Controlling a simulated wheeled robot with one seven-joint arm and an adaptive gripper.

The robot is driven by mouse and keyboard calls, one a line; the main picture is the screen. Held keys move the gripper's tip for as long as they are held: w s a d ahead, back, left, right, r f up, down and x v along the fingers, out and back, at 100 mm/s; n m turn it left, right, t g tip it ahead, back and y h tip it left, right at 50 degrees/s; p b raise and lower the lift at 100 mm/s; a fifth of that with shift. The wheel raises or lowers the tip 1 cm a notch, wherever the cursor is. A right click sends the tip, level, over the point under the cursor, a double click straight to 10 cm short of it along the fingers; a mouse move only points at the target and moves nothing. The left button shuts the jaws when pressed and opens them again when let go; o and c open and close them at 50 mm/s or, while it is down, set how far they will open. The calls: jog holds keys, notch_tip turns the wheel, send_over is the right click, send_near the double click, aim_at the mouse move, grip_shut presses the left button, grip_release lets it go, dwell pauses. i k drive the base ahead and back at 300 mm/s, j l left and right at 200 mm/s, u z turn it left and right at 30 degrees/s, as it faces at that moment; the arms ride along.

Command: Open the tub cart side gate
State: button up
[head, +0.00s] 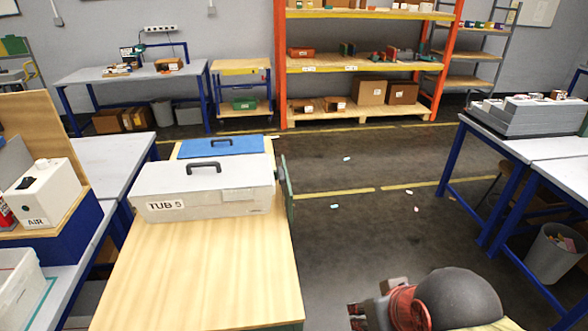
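The tub cart (210,270) has a light wooden top and stands left of centre. A grey lidded box labelled TUB 5 (205,190) with a dark handle sits on it. My gripper (358,317) is low in the picture, right of the cart and apart from the panel. Its fingers are too small to read.
Open floor with yellow lines and a few small scraps lies right of the cart. A blue-legged workbench (560,150) and a bin (553,255) stand at the right. Benches crowd the left side. An orange rack (360,68) stands at the back.

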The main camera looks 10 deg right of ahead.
aim_at(284, 179)
jog(key=i+l, duration=0.1)
jog(key=l, duration=0.3)
jog(key=i+l, duration=0.15)
jog(key=l, duration=0.25)
jog(key=i+l, duration=0.1)
jog(key=l, duration=0.3)
jog(key=i+l, duration=0.15)
jog(key=l, duration=0.2)
jog(key=i+l, duration=0.15)
jog(key=i, duration=0.45)
jog(key=i+l+u, duration=0.1)
jog(key=i, duration=0.45)
jog(key=i+j, duration=0.3)
jog(key=j, duration=0.15)
jog(key=i+j, duration=0.25)
jog(key=j, duration=0.2)
